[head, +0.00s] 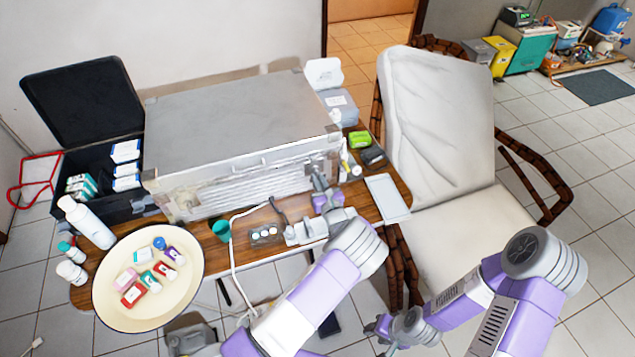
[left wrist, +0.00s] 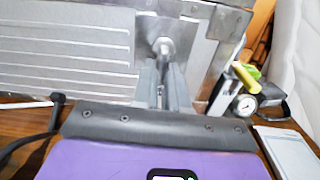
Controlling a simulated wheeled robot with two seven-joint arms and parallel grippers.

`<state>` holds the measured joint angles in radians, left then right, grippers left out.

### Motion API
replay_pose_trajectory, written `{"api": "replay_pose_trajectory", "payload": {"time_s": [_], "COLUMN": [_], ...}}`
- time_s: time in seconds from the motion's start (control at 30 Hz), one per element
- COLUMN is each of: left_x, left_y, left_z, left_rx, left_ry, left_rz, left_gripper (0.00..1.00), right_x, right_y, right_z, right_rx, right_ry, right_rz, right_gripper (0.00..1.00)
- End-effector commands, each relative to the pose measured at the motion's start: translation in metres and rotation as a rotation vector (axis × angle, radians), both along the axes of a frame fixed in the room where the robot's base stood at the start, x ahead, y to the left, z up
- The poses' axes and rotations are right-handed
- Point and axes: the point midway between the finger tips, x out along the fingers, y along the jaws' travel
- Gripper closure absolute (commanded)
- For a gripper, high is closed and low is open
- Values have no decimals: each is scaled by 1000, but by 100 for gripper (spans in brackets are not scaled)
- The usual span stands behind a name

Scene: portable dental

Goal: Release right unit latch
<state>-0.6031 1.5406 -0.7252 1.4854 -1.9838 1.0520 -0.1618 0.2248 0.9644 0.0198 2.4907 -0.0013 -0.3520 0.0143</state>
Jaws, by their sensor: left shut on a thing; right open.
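The portable dental unit is a large silver metal case (head: 230,115) on the wooden table, with a white louvred front. Its right latch (left wrist: 163,45) is a small metal fitting at the right end of the front face. My left gripper (head: 319,178) reaches the right end of that front. In the left wrist view my left gripper (left wrist: 163,84) is shut on the right latch, with its grey fingers at the latch's lower part. The fingers hide part of the latch. My right gripper (head: 378,328) is open and empty, low in front of the table, away from the unit.
A cream round tray (head: 108,298) with small boxes stands at the table's left front. A teal cup (head: 221,230) and a white hose (head: 233,262) lie near the unit's front. A white flat tray (head: 387,198) lies at the right edge, beside the white dental chair (head: 440,120).

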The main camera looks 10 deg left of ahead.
Motion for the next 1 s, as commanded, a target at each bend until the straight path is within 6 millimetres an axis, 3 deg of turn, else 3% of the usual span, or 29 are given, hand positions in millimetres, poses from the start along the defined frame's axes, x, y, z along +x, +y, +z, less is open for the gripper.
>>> {"api": "replay_pose_trajectory", "payload": {"time_s": [0.67, 0.7, 0.87, 1.0], "left_x": [1, 1, 1, 1], "left_y": [-1, -1, -1, -1], "left_z": [0, 0, 0, 0], "left_rx": [-58, -58, -58, -57], "left_ry": [-41, -41, -39, -39], "left_rz": [0, 0, 0, 0], "left_gripper": [100, 86, 62, 62], "right_x": [0, 0, 0, 0], "right_y": [0, 0, 0, 0], "right_z": [-2, -2, -2, -2], "right_rx": [0, 0, 0, 0], "right_ry": [0, 0, 0, 0], "right_rz": [0, 0, 0, 0], "right_gripper": [57, 57, 57, 57]}}
